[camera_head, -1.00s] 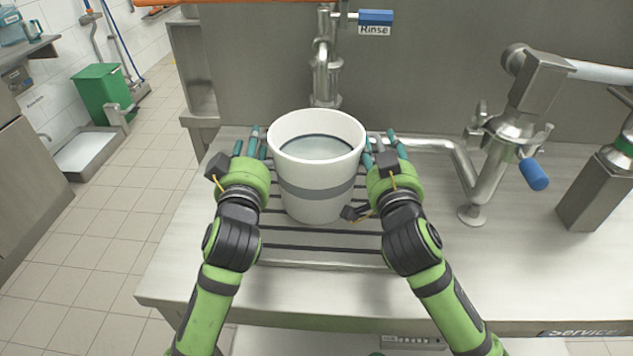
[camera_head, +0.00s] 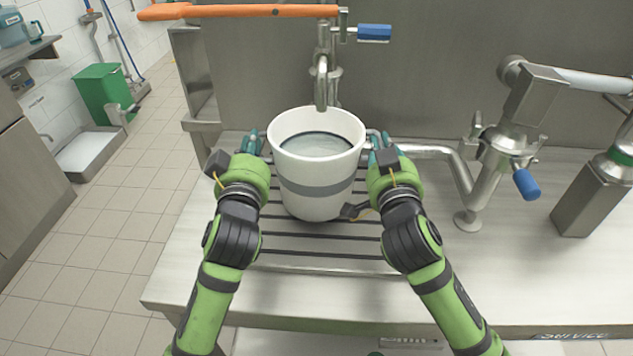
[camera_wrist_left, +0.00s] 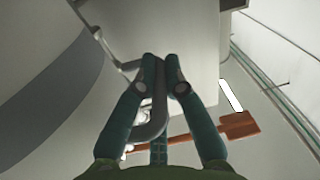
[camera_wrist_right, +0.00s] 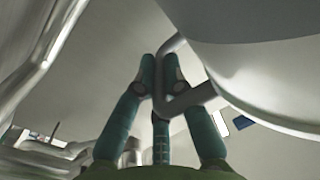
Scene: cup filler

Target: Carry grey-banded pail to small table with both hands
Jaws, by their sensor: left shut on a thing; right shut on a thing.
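The white pail with a grey band (camera_head: 318,190) is upright over the slatted part of the steel bench, with water-like liquid inside. Whether its base touches the slats or is slightly above them I cannot tell. My left gripper (camera_head: 253,140) is at its left side. In the left wrist view, the left fingers (camera_wrist_left: 163,85) are shut on a grey side handle (camera_wrist_left: 155,125). My right gripper (camera_head: 376,140) is at its right side. In the right wrist view, the right fingers (camera_wrist_right: 160,85) are shut on the other handle (camera_wrist_right: 188,100). I cannot pick out the small table.
A steel tap (camera_head: 321,80) stands right behind the pail, with an orange lever (camera_head: 240,11) above. A pipe with a blue-handled valve (camera_head: 526,184) and a metal block (camera_head: 590,200) stand right. A green bin (camera_head: 103,92) stands left, beyond open tiled floor (camera_head: 110,230).

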